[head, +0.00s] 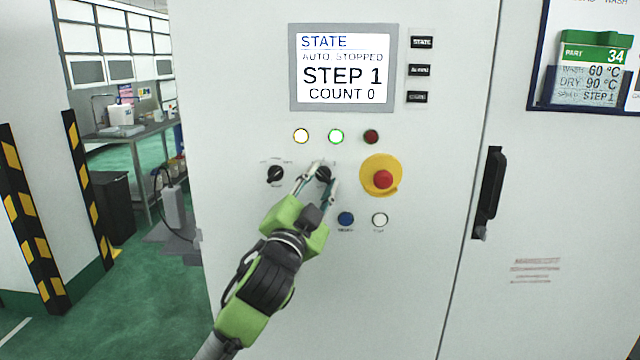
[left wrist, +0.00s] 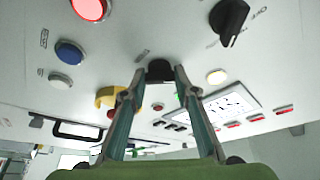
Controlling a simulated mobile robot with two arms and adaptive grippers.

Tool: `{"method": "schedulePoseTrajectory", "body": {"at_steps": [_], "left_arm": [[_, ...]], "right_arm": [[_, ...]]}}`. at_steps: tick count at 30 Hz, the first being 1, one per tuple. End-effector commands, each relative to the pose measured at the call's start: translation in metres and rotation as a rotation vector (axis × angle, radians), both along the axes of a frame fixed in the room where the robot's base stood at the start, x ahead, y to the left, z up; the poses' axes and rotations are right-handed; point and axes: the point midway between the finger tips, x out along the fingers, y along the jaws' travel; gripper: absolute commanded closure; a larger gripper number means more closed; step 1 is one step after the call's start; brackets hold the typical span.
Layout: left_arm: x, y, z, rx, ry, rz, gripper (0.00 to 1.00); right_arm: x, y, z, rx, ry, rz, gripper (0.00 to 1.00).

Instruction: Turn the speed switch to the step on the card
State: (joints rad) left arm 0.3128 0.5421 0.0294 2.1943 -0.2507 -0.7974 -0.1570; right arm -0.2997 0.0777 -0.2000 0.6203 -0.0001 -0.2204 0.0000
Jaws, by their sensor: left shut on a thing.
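The speed switch (head: 323,173) is a small black knob on the white cabinet front, below the lit green lamp. It also shows in the left wrist view (left wrist: 160,70). My left gripper (head: 318,176) reaches up from below and is shut on the knob, one finger on each side. The fingers hide part of the knob and its scale, so its pointer is unclear. The card (head: 590,72) at the upper right has a green top reading PART 34, with 60 °C, 90 °C and STEP 1 below. The display (head: 342,68) reads AUTO STOPPED, STEP 1, COUNT 0. My right gripper is out of view.
A second black knob (head: 275,174) sits left of the gripper. A red emergency stop on a yellow plate (head: 381,177) is close on the right. Blue (head: 346,218) and white (head: 380,219) buttons lie below. A black door handle (head: 490,192) stands farther right.

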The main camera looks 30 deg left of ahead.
Motion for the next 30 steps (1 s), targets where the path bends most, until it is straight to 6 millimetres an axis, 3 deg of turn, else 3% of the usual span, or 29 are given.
{"method": "schedulePoseTrajectory", "body": {"at_steps": [7,8,9,10,22,30], "left_arm": [[-0.001,0.002,0.006,0.003,-0.012,0.004,0.94],[-0.001,0.002,0.007,0.004,-0.013,0.003,0.67],[-0.001,0.002,0.006,0.003,-0.012,0.004,0.57],[-0.001,0.002,0.006,0.003,-0.012,0.003,0.56],[-0.006,-0.001,0.000,0.002,-0.003,0.000,0.56],[-0.045,-0.012,-0.013,0.002,-0.002,0.000,0.56]], "right_arm": [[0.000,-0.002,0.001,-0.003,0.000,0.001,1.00],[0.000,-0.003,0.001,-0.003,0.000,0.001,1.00],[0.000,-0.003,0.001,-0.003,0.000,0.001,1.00],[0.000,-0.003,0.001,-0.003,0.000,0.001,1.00],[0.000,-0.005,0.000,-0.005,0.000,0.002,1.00],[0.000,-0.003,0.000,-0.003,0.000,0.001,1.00]]}}
